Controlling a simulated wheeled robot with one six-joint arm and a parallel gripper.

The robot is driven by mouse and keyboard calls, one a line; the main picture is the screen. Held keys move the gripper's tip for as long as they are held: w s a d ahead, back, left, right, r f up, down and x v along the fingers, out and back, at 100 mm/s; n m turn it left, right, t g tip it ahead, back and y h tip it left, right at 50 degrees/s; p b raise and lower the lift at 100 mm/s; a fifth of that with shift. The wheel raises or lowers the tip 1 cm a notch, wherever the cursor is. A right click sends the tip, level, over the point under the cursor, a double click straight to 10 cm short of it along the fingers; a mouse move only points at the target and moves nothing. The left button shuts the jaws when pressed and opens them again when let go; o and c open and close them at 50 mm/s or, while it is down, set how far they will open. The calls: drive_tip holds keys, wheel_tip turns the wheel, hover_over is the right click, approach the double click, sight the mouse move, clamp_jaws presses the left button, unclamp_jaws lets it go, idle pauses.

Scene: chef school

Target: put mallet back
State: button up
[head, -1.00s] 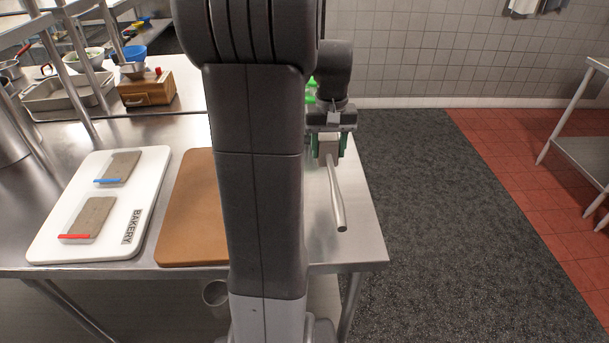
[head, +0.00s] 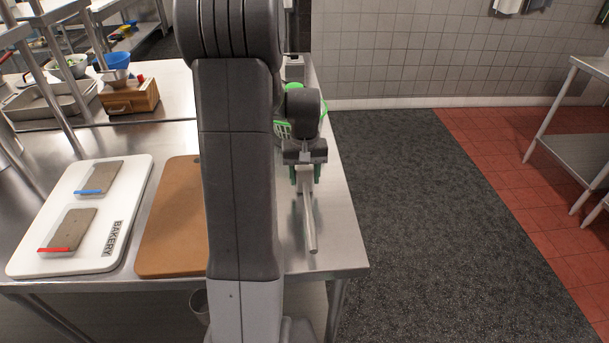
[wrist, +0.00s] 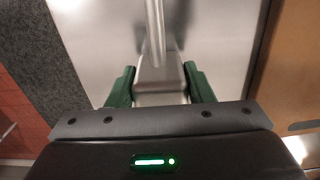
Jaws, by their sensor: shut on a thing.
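The metal mallet (head: 309,222) has a blocky head and a long round handle. My gripper (head: 304,178) is shut on the mallet's head, with the handle pointing toward the front of the table in the head view. In the wrist view the green fingers of my gripper (wrist: 160,88) sit on both sides of the mallet head, and the mallet handle (wrist: 154,30) runs away from them over bare steel. The mallet is over the right end of the steel table (head: 340,235). I cannot tell whether it touches the tabletop.
A brown cutting board (head: 172,225) lies left of my arm. A green basket (head: 283,128) stands behind my gripper, partly hidden. A wooden box (head: 130,98) is at the back left. Open floor lies right of the table.

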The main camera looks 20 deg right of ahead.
drive_tip(key=shift+f, duration=0.2)
drive_tip(key=shift+f, duration=0.15)
drive_tip(key=o, duration=1.3)
drive_tip(key=shift+o, duration=0.2)
wheel_tip(320, 180, up, 12)
drive_tip(key=shift+r, duration=0.25)
